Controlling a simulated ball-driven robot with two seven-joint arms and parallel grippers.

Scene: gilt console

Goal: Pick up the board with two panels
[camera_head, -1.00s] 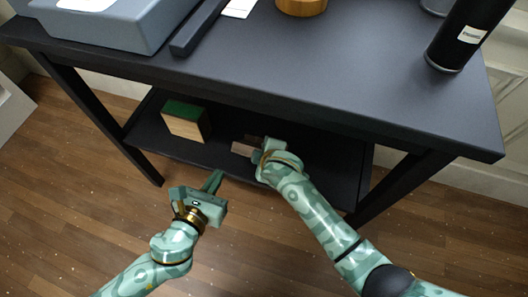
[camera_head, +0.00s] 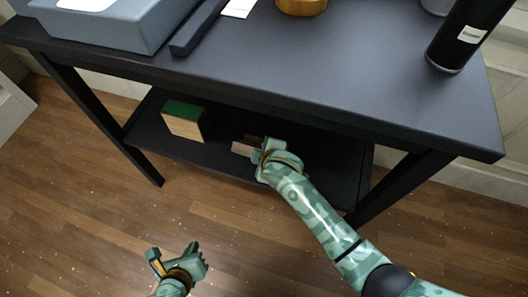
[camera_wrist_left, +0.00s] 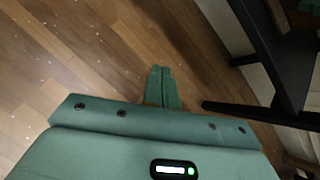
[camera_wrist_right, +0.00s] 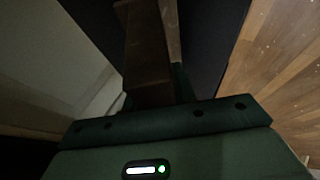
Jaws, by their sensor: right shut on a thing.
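The board (camera_head: 243,148), small and pale brown with a darker part, is on the lower shelf, partly hidden by my right gripper (camera_head: 263,148). In the right wrist view the board (camera_wrist_right: 147,55) shows as a brown piece running away from the fingers, and the gripper is shut on it. I cannot tell its two panels apart clearly. My left gripper (camera_head: 192,248) is low over the floor, in front of the table and away from the board. In the left wrist view its fingers (camera_wrist_left: 162,85) are together with nothing between them.
A green-topped wooden block (camera_head: 185,120) stands on the lower shelf (camera_head: 205,155) left of the board. The dark tabletop (camera_head: 300,70) hangs over the shelf, with a grey box (camera_head: 110,25) and a black bottle (camera_head: 470,35) on it. A table leg (camera_head: 110,130) stands at left.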

